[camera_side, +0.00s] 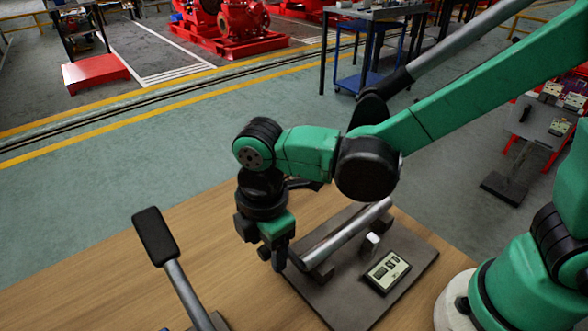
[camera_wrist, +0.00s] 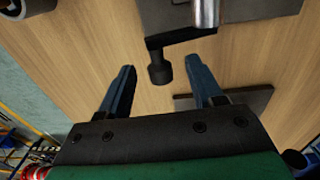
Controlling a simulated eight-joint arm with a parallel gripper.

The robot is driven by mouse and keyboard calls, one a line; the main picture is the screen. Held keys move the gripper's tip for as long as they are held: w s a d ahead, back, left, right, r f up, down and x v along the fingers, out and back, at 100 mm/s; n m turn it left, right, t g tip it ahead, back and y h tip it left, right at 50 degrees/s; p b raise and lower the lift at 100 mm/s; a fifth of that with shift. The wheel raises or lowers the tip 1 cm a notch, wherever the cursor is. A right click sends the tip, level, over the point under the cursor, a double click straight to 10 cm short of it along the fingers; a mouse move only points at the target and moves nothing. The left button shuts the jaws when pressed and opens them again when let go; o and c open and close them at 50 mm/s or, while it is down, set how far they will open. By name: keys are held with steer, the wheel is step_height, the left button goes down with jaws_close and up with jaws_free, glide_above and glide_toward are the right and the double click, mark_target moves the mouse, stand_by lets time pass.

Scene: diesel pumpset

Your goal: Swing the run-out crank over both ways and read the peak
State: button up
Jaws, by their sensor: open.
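The run-out rig is a dark base plate (camera_side: 408,238) on the wooden bench, carrying a silver shaft (camera_side: 350,232) on supports. A small readout box (camera_side: 387,271) sits on the plate; its figures are too small to read. In the wrist view the shaft's end (camera_wrist: 205,14) carries a black crank arm (camera_wrist: 182,37) with a round knob (camera_wrist: 160,72). My gripper (camera_wrist: 161,65) is open, and the knob appears between its fingertips, with gaps on both sides. I cannot tell the depth. In the side view my gripper (camera_side: 275,258) is at the shaft's near end and hides the crank.
A lever with a black paddle grip (camera_side: 155,236) stands up from the bench (camera_side: 95,275) left of my gripper. A dark plate (camera_wrist: 240,101) lies below the right finger in the wrist view. A small light block (camera_side: 371,243) stands beside the shaft. Bare bench lies between lever and rig.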

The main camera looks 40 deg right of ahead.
jaws_close()
steer(key=shift+w+f+g, duration=0.15)
steer(key=shift+f+g, duration=0.1)
steer(key=shift+g, duration=0.45)
jaws_free()
steer(key=shift+w+r, duration=0.15)
steer(key=shift+r, duration=1.3)
steer(key=shift+w+r, duration=0.1)
steer(key=shift+r, duration=1.3)
